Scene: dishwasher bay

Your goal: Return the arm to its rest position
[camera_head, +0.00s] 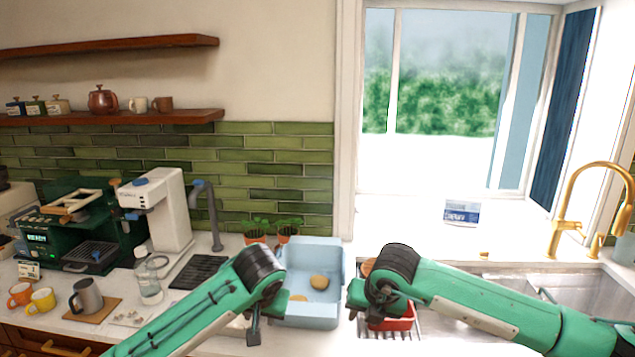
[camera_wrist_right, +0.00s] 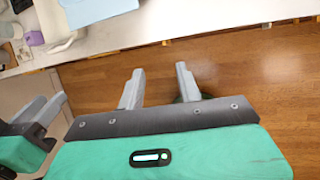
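My left arm (camera_head: 205,310) comes in from the lower left and bends at a dark joint in front of the light blue bin. My left gripper (camera_wrist_right: 38,110) shows at the left edge of the right wrist view; the gap between its fingers is unclear. My right arm (camera_head: 490,300) comes in from the right and bends in front of the red container. My right gripper (camera_wrist_right: 159,86) has its two grey fingers apart with nothing between them. It hangs over the wood floor, in front of the counter edge. Its fingers are hidden in the head view.
The light blue bin (camera_head: 314,256) holds round tan items. A red container (camera_head: 392,322) stands on a rack by the sink (camera_head: 600,290). A coffee machine (camera_head: 160,210), mugs and a glass jar (camera_head: 148,287) stand at left. Wood floor (camera_wrist_right: 265,75) below the counter is clear.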

